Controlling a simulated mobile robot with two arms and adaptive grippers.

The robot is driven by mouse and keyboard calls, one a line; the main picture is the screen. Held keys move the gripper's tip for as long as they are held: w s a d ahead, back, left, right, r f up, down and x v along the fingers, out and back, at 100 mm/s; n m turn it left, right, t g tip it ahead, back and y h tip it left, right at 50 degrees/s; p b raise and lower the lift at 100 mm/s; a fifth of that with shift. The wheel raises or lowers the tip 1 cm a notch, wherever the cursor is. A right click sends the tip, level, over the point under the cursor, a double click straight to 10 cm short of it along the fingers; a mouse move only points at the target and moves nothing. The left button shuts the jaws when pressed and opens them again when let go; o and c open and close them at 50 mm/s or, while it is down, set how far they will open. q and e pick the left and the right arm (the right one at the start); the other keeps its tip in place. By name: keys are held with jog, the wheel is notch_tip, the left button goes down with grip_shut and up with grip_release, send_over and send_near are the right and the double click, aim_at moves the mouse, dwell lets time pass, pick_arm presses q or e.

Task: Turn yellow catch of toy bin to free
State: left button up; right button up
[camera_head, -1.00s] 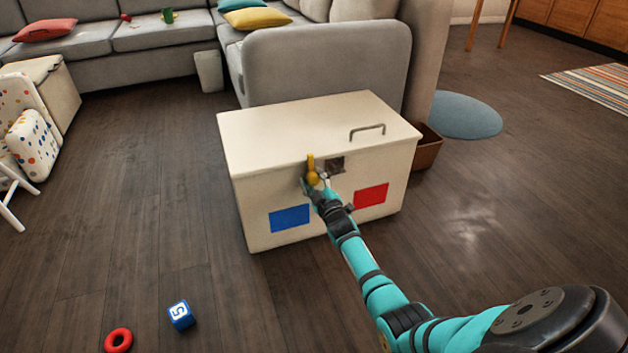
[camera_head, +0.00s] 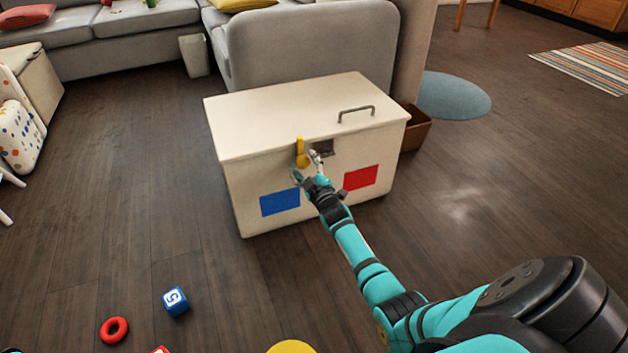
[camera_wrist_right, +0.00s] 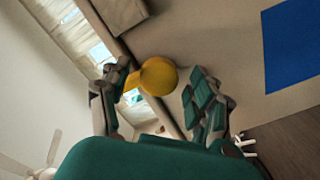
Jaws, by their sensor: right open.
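The toy bin (camera_head: 240,165) is a cream box with its lid closed. Its yellow catch (camera_head: 300,147) stands upright at the front top edge, with the narrow part up and the round end down. My right gripper (camera_head: 306,165) is open at the catch's round end, one finger to each side. In the right wrist view the yellow catch (camera_wrist_right: 158,76) shows between the two spread fingers, with gaps beside it; I cannot tell whether either finger touches it.
A dark metal plate (camera_head: 322,148) is right of the catch, and a handle (camera_head: 356,113) is on the lid. A grey sofa (camera_head: 310,50) stands behind. A blue block (camera_head: 175,301) and a red ring (camera_head: 114,330) lie on the floor.

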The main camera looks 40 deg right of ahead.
jog(key=v, duration=1)
jog(key=shift+s, duration=0.2)
jog(key=shift+a, duration=0.1)
